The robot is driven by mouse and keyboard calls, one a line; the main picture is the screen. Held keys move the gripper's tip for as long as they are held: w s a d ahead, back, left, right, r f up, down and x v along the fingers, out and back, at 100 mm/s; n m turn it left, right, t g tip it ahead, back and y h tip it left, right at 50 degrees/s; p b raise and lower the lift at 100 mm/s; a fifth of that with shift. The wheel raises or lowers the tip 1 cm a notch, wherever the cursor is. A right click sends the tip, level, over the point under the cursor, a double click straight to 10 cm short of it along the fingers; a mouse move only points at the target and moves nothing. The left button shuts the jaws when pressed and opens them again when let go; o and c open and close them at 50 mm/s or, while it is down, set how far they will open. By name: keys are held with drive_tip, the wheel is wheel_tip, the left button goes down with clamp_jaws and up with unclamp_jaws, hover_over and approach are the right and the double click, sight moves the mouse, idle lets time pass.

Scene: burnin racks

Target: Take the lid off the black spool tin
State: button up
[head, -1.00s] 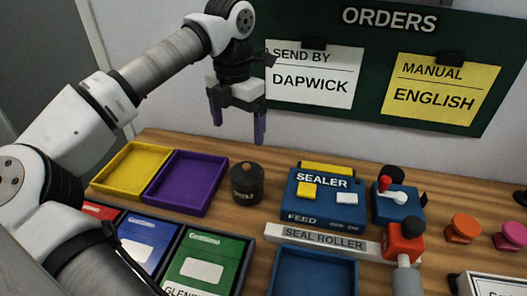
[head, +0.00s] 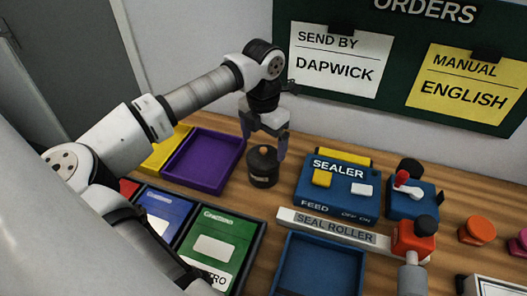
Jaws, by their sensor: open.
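The black spool tin (head: 263,179) stands upright on the wooden table, between the purple tray and the sealer. Its dark lid (head: 263,158) is on it, with a small orange-brown spot at the top centre. My gripper (head: 264,146) points down just above the lid, with its purple-grey fingers apart, one at each side of the lid's top as seen from the head. I cannot tell whether the fingers touch the lid.
The purple tray (head: 190,181) and a yellow tray (head: 152,165) lie left of the tin. The blue sealer (head: 318,197) stands close on its right. Booklets, one a green booklet (head: 225,222), lie in front. The orders board (head: 392,110) is on the wall behind.

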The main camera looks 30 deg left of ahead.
sight(263, 153)
drive_tip(key=shift+f, duration=1.4)
drive_tip(key=c, duration=1.3)
